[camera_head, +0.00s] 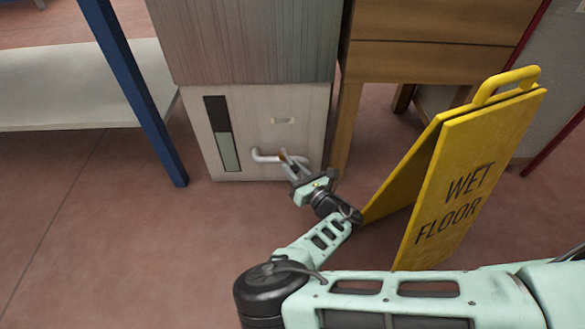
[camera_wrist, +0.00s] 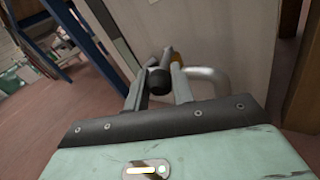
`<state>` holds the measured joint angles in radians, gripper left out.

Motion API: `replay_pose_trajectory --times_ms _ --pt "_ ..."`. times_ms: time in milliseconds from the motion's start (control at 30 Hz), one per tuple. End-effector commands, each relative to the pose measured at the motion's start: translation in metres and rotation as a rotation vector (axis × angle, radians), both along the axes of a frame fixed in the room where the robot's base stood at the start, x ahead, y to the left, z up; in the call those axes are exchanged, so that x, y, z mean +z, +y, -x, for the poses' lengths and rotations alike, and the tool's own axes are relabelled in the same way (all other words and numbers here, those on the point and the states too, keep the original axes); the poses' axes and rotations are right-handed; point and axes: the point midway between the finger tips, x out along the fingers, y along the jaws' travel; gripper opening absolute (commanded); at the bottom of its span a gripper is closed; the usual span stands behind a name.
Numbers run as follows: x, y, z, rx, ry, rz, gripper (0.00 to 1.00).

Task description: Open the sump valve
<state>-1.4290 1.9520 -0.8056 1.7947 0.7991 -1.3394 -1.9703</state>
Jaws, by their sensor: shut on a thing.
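The pale cabinet (camera_head: 200,150) of the machine stands on the floor, with a light bent pipe (camera_head: 264,156) low on its front. The pipe also shows in the wrist view (camera_wrist: 210,74), to the right of my fingers. My gripper (camera_head: 290,160) is at the pipe's right end. In the wrist view, its two fingers are shut on a dark, rounded valve handle (camera_wrist: 158,80). A small orange part (camera_wrist: 177,76) shows beside the right finger. The fingers hide much of the valve, so I cannot tell how far it is turned.
A yellow wet floor sign (camera_head: 455,175) stands close to the right of my arm. A dark, partly grey-green gauge strip (camera_head: 222,133) is on the cabinet's left. A blue table leg (camera_head: 140,95) is further left. A wooden cabinet (camera_head: 430,60) stands behind the sign. Floor at left is clear.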

Motion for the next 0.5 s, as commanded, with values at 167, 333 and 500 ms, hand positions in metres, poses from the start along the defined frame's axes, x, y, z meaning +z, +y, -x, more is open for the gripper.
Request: replay_pose_trajectory --times_ms 167,333,500 --pt "0.0009 0.0000 -0.0002 -0.002 -0.002 -0.001 0.45" --pt "0.0005 0.0001 0.0000 -0.001 -0.001 -0.001 0.45" --pt "0.0006 -0.0015 0.0026 -0.002 -0.001 0.001 0.45"
